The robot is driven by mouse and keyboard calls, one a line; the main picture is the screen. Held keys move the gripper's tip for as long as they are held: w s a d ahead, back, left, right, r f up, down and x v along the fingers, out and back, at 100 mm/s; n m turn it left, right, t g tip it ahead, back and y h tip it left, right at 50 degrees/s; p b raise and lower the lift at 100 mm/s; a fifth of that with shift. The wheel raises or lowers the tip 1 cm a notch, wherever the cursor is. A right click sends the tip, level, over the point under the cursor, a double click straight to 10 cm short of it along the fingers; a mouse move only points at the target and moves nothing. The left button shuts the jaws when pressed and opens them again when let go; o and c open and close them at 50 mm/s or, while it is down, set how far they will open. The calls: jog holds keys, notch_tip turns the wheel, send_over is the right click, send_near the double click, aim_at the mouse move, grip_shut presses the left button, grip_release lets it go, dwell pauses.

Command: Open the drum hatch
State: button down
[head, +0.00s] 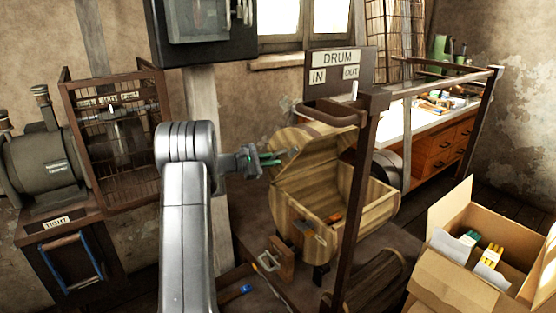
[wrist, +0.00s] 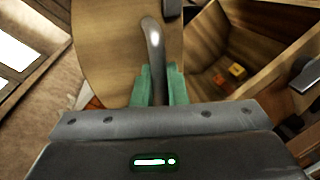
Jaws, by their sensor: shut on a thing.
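The wooden drum (head: 375,208) stands right of my arm in the head view, its hatch (head: 312,145) swung up and its inside exposed. In the wrist view the hatch (wrist: 105,45) is a wooden panel with a curved metal handle (wrist: 154,42). My gripper (head: 284,158) is at the hatch's left side in the head view. Its green fingers (wrist: 158,88) are shut on the handle in the wrist view. Small orange and yellow pieces (wrist: 237,71) lie inside the drum.
A dark post and rail frame (head: 352,210) with a DRUM sign (head: 335,58) stands close in front of the drum. An open cardboard box (head: 455,270) is at the lower right. A wire cage (head: 112,135) and motor (head: 45,165) are at the left.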

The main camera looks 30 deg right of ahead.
aim_at(273, 148)
jog(key=w+p, duration=0.1)
jog(key=w+r+n, duration=0.1)
jog(key=w+n+p, duration=0.1)
jog(key=shift+w+a+r+h+p, duration=0.1)
jog(key=shift+r+h+p, duration=0.2)
jog(key=shift+r, duration=0.05)
jog(key=shift+w+a+r+n+p, duration=0.1)
jog(key=shift+w+n+p, duration=0.75)
jog(key=shift+w, duration=0.3)
jog(key=shift+g, duration=0.3)
jog(key=c, duration=1.5)
grip_release()
jog(key=shift+c, duration=0.2)
notch_tip(273, 148, up, 10)
